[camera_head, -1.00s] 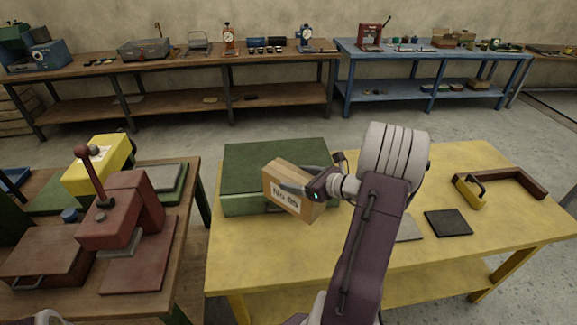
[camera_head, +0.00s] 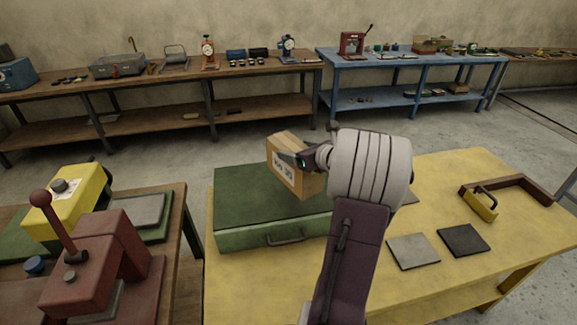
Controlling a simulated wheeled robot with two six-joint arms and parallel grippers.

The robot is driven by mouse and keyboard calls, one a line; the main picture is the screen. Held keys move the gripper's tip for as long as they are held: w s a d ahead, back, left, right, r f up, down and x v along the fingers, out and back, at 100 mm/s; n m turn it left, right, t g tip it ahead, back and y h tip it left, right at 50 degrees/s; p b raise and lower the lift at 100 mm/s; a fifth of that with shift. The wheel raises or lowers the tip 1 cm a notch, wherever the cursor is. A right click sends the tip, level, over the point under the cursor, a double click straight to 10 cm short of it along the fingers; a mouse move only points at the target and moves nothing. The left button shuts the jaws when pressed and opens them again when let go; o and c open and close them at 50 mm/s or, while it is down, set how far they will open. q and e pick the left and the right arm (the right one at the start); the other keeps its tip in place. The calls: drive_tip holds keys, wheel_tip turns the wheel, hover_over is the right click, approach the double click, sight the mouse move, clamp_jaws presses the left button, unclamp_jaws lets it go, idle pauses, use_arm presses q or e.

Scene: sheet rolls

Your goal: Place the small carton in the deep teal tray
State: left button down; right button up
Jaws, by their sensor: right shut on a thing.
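A small brown carton (camera_head: 306,184) with a white printed label is held in my right gripper (camera_head: 291,159). The gripper is shut on the carton's upper part. The carton is tilted, in front of a closed green case (camera_head: 240,194) in the picture, and appears to be above its lid; the gap is hard to judge. My right arm hides the case's right end. I cannot make out a deep teal tray in this view. My left gripper is not in view.
The case lies on a yellow table (camera_head: 450,280), with a grey plate (camera_head: 413,251), a black plate (camera_head: 463,240) and a brown angled frame (camera_head: 520,188) to the right. A red press (camera_head: 90,265) stands on the brown bench at left. The yellow table's front area is clear.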

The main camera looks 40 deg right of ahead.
sight(277, 162)
drive_tip(key=x, duration=0.3)
drive_tip(key=f+x, duration=0.1)
drive_tip(key=x, duration=0.3)
drive_tip(key=a+x, duration=0.1)
drive_tip(key=x, duration=0.3)
drive_tip(key=shift+f, duration=0.25)
wheel_tip(277, 162, down, 4)
drive_tip(key=shift+f, duration=0.1)
drive_tip(key=shift+s+a, duration=0.1)
drive_tip(key=o, duration=1.7)
drive_tip(key=shift+f, duration=0.15)
drive_tip(key=o, duration=0.4)
drive_tip(key=shift+s, duration=0.1)
